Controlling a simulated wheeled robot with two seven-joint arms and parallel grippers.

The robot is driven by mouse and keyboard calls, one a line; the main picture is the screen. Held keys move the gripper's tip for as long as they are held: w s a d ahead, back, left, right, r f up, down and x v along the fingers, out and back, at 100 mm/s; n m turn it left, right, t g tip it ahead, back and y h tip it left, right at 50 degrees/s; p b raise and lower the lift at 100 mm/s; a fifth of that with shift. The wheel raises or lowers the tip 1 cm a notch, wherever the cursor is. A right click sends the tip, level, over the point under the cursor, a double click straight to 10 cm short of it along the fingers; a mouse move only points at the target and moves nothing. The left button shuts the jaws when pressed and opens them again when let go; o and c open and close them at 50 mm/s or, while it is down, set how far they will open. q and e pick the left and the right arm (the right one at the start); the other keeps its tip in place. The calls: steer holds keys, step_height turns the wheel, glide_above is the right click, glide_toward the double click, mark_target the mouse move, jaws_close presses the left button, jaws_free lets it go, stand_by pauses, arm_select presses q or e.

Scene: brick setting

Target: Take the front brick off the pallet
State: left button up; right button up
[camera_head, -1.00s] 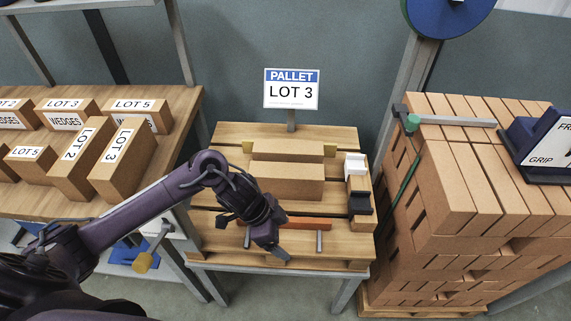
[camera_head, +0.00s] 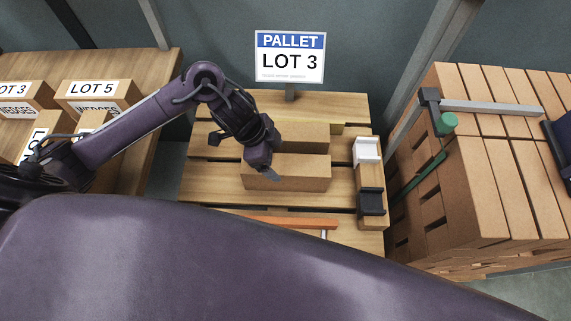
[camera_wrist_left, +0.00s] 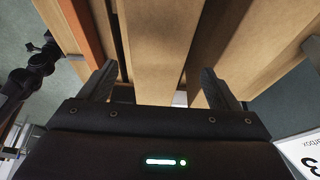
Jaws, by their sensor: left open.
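The front brick (camera_head: 305,177) is a plain brown block lying across the pallet (camera_head: 215,180). A second block (camera_head: 310,143) lies behind it. My left gripper (camera_head: 264,168) is over the left half of the front brick, and one fingertip shows against its front face. In the left wrist view the open fingers (camera_wrist_left: 158,88) point at the front brick (camera_wrist_left: 160,45), which spans the space between them with nothing clamped. Contact cannot be told. My right gripper is not in view.
A "PALLET LOT 3" sign (camera_head: 290,60) stands behind the pallet. An orange strip (camera_head: 285,222) lies in front of the brick. A narrow holder with white and black blocks (camera_head: 371,180) is at the right. Stacked bricks (camera_head: 480,170) stand further right, wedge boxes (camera_head: 95,92) left.

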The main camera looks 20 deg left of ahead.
mark_target(283, 164)
arm_select(q)
steer(key=shift+d+f, duration=0.65)
steer(key=shift+f, duration=0.2)
steer(key=x, duration=0.2)
steer(key=shift+d+f, duration=0.2)
steer(key=shift+f, duration=0.1)
steer(key=shift+w+d+f, duration=0.1)
steer(key=shift+d+f, duration=0.05)
steer(key=shift+f, duration=0.35)
steer(key=c, duration=1.1)
jaws_close()
steer(key=shift+w, duration=0.2)
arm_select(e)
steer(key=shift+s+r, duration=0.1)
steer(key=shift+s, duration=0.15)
